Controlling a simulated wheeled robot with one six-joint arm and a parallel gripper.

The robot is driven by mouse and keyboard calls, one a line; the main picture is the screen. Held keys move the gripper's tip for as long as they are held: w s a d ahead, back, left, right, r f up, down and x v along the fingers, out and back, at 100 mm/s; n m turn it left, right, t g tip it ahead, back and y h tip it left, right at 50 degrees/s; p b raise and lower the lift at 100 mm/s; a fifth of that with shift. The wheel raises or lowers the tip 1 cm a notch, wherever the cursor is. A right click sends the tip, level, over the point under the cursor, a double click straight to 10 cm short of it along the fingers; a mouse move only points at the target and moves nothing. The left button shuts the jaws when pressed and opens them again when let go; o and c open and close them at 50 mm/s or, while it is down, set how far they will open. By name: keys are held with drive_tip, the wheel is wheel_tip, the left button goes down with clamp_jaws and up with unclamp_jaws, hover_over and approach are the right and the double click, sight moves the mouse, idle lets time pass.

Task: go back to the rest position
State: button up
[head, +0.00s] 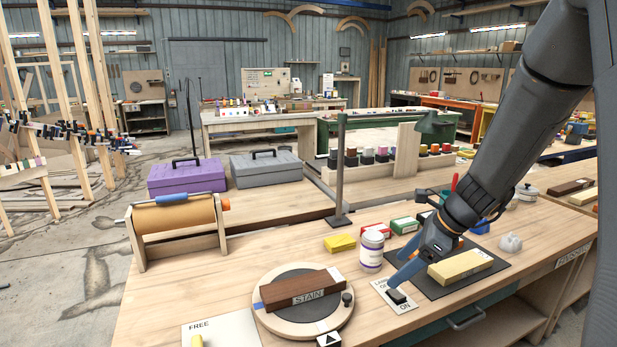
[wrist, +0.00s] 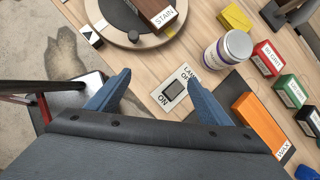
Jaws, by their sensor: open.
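My gripper (head: 400,272) is low over the workbench's front right part, with blue fingers pointing down to the left. In the wrist view its two fingers (wrist: 158,78) stand wide apart with nothing held between them. Whether a finger touches the button I cannot tell. The arm reaches down from the upper right.
A white jar (head: 372,252) and a yellow block (head: 339,243) stand close left of my gripper. A long block (head: 462,265) lies on a dark mat to its right. A turntable (head: 285,319) carries a STAIN block (head: 303,289). A lamp post (head: 340,165) rises behind.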

drive_tip(key=s+a+f+n+g+h, duration=0.1)
drive_tip(key=s+n+h, duration=0.1)
drive_tip(key=s+n, duration=0.8)
drive_tip(key=s+a+n+g+h, duration=0.1)
drive_tip(key=s+a+n+h, duration=0.1)
drive_tip(key=s+n, duration=0.7)
drive_tip(key=n+h, duration=0.1)
drive_tip(key=n, duration=0.3)
drive_tip(key=shift+s+f, duration=0.35)
drive_tip(key=shift+f, duration=0.05)
